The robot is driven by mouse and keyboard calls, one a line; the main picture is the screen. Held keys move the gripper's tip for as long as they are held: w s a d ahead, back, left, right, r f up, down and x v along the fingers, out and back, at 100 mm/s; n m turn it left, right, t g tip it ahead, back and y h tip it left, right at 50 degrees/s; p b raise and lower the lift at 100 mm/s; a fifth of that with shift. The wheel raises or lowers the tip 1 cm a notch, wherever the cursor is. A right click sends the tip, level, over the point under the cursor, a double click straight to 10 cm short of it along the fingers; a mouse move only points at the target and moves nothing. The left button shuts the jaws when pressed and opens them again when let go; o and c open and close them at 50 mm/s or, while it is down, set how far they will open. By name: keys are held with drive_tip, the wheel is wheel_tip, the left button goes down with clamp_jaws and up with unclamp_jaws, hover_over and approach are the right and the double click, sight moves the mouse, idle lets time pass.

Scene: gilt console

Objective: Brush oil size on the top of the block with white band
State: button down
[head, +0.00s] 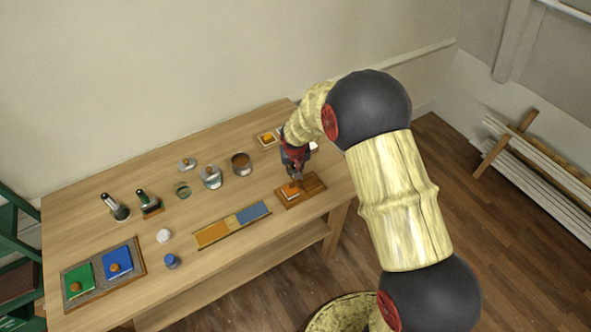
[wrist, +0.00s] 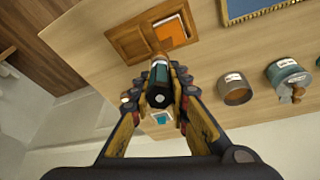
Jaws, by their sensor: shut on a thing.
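My gripper (wrist: 160,84) is shut on a dark, green-tinged brush handle (wrist: 158,97), whose end faces the wrist camera. Its far end points toward a brown wooden tray (wrist: 128,42); whether it touches anything I cannot tell. The tray also shows in the head view (head: 314,183), just below my gripper (head: 293,172). An orange-topped block (wrist: 171,32) sits in one compartment, with a white strip along one edge; it also shows in the head view (head: 290,190). The bristles are hidden.
A brown-filled jar (head: 241,164) and a glass jar (head: 211,177) stand left of the tray. An orange and blue panel (head: 254,213) lies in front. Two brushes (head: 115,207) and a tray with green and blue pieces (head: 139,275) are further left. A small pale tray (head: 258,141) lies behind.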

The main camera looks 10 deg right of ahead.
drive_tip(key=shift+r+p, duration=0.75)
drive_tip(key=shift+r, duration=1.05)
drive_tip(key=shift+d, duration=0.1)
